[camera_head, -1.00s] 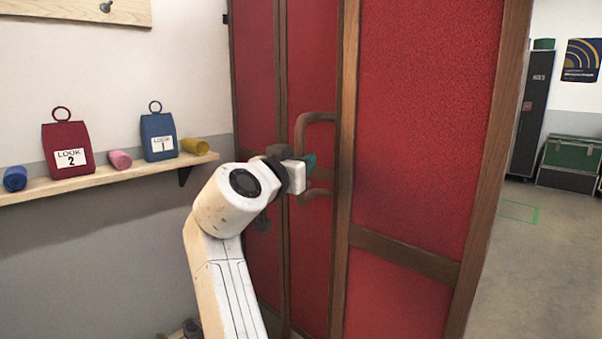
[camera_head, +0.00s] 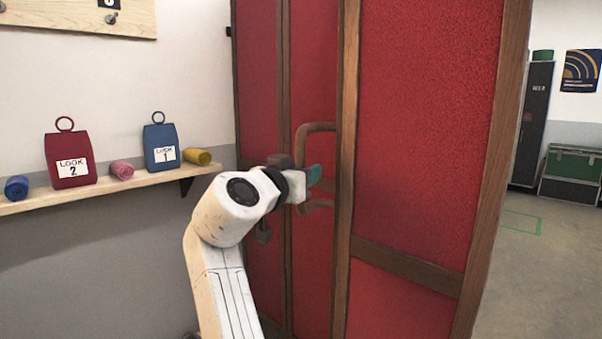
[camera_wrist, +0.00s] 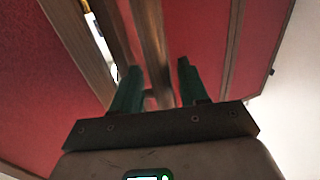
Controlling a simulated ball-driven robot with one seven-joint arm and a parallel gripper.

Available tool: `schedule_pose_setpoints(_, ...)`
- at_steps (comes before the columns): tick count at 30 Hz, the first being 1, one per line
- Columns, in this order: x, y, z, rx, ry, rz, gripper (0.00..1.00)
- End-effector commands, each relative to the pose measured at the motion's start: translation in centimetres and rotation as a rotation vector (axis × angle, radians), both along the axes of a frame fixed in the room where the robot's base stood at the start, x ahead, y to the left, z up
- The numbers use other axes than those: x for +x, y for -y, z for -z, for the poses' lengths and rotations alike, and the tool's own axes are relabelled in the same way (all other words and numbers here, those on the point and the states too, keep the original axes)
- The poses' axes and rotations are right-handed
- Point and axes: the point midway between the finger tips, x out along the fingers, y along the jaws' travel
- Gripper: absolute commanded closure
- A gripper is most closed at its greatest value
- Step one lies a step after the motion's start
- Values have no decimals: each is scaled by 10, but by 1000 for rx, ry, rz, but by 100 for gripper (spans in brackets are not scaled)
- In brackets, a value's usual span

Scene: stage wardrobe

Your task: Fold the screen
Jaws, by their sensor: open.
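The screen is a tall folding one with red panels (camera_head: 425,130) in brown wooden frames. In the head view its panels stand at angles to each other, partly unfolded. A brown bracket-shaped handle (camera_head: 302,142) sits on a narrow middle panel. My gripper (camera_head: 314,174), with green fingers, is at this handle, and my wrist hides the handle's middle. In the wrist view my gripper (camera_wrist: 157,68) is open, with a finger on each side of a brown bar (camera_wrist: 151,45). I cannot tell whether the bar is the handle or a frame post, or whether the fingers touch it.
A wall shelf (camera_head: 100,189) at left holds a red bag (camera_head: 71,150), a blue bag (camera_head: 161,136) and rolled cloths. Green cases (camera_head: 573,165) and a dark cabinet (camera_head: 535,115) stand at back right. The floor (camera_head: 545,260) right of the screen is clear.

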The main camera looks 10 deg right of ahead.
Motion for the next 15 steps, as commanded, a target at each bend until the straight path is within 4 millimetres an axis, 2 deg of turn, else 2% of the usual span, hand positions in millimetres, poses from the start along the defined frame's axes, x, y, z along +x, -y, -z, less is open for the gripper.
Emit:
schedule_pose_setpoints(7,-14,-12,0,-1,0,-2,56)
schedule_pose_setpoints(15,-56,-43,0,-1,0,-3,56)
